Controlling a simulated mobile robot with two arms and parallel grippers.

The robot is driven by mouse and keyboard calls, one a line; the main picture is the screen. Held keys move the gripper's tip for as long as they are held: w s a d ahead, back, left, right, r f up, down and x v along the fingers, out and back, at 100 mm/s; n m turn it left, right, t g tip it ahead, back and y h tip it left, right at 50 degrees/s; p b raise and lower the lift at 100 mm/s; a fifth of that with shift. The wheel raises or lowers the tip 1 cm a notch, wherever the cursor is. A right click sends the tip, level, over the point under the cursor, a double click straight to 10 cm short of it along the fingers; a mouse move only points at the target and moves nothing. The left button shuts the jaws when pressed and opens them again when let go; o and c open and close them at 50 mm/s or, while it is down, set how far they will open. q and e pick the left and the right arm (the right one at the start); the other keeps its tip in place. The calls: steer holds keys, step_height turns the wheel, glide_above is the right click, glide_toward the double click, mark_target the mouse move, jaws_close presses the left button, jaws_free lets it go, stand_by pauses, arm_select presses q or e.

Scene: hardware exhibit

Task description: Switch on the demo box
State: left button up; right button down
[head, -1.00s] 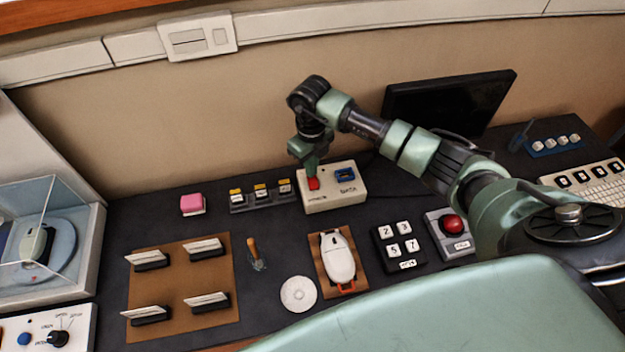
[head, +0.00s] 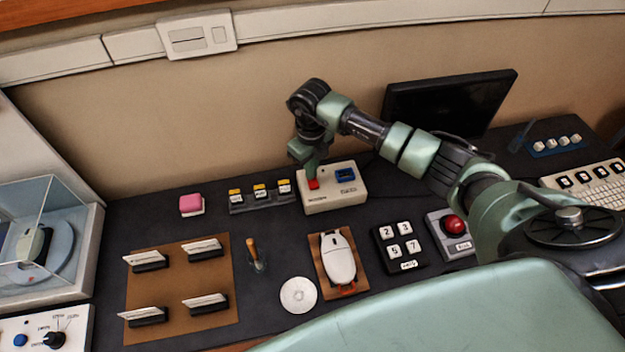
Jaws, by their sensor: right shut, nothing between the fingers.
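The demo box is a cream box (head: 335,198) at the back of the dark table, in the middle of the head view. It has a red switch (head: 313,184) on its left and a blue part (head: 345,174) on its right. My right gripper (head: 312,172) points down at the red switch, its fingertips at or just above it; I cannot tell whether they touch. It is shut with nothing in it. The gripper partly hides the back of the switch. My left gripper is not in view.
Left of the box are a row of yellow-topped switches (head: 260,197) and a pink block (head: 191,204). In front lie a white mouse (head: 338,260), a number keypad (head: 399,245) and a red button box (head: 453,227). A dark monitor (head: 450,105) stands behind my right arm.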

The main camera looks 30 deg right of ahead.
steer(key=shift+r+p, duration=0.65)
steer(key=shift+r, duration=0.1)
steer(key=shift+r+p, duration=1.6)
steer(key=shift+r, duration=1)
